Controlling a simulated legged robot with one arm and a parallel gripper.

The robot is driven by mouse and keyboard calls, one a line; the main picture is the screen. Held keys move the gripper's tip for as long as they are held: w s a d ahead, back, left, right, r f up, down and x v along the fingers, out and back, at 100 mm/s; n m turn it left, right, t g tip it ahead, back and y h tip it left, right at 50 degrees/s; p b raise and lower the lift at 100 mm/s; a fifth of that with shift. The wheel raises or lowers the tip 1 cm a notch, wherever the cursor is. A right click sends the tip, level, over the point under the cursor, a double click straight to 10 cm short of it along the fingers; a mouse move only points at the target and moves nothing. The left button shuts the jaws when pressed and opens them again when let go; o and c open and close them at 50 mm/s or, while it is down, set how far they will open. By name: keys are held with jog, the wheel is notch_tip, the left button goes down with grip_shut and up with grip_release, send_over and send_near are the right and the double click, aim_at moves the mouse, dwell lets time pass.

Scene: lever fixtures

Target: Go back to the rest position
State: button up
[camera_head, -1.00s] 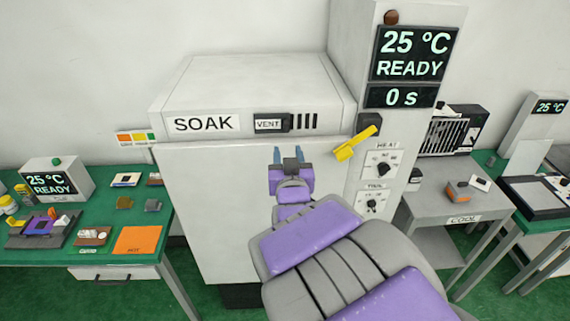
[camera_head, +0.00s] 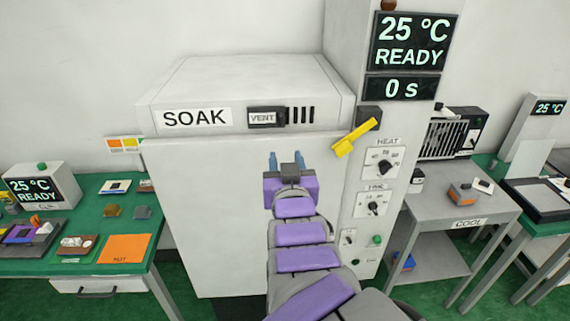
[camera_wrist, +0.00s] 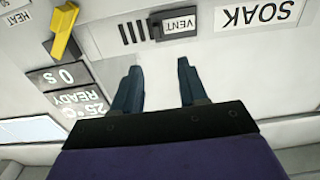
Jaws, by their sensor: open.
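My gripper (camera_head: 287,161) is open and empty in front of the white front of the SOAK cabinet (camera_head: 220,215). Its two blue fingers stand apart with nothing between them. My purple and grey arm reaches up to it from the bottom of the head view. In the wrist view the picture is upside down, and the open fingers (camera_wrist: 158,92) point toward the cabinet, below the VENT slider (camera_wrist: 174,23). The yellow lever (camera_head: 356,137) is on the right side of the cabinet, apart from my gripper; it also shows in the wrist view (camera_wrist: 64,35).
A display column (camera_head: 412,45) reads 25 °C, READY and 0 s. HEAT (camera_head: 382,162) and time dials sit below it. A green table (camera_head: 100,262) with small items stands left. A grey COOL table (camera_head: 440,198) stands right. Green floor shows between them.

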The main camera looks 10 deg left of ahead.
jog(key=s+d+f+m+g+h, duration=0.1)
jog(key=s+d+f+g+h, duration=0.1)
jog(key=s+d+f+g, duration=0.4)
jog(key=s+d+f+m+g+h, duration=0.1)
jog(key=s+d+f+g+h, duration=0.2)
jog(key=d+f, duration=0.55)
jog(key=s+d+f+g, duration=0.1)
jog(key=s+d+g, duration=0.2)
jog(key=s, duration=0.4)
jog(key=s+d+f+g, duration=0.1)
jog(key=s+d+g, duration=0.2)
jog(key=s, duration=0.5)
jog(key=s+d+f+m+g, duration=0.1)
jog(key=s+d+g, duration=0.2)
jog(key=s, duration=0.5)
jog(key=shift+s+d+g, duration=0.2)
jog(key=shift+d+g, duration=0.15)
jog(key=shift+g, duration=0.25)
jog(key=shift+f, duration=0.1)
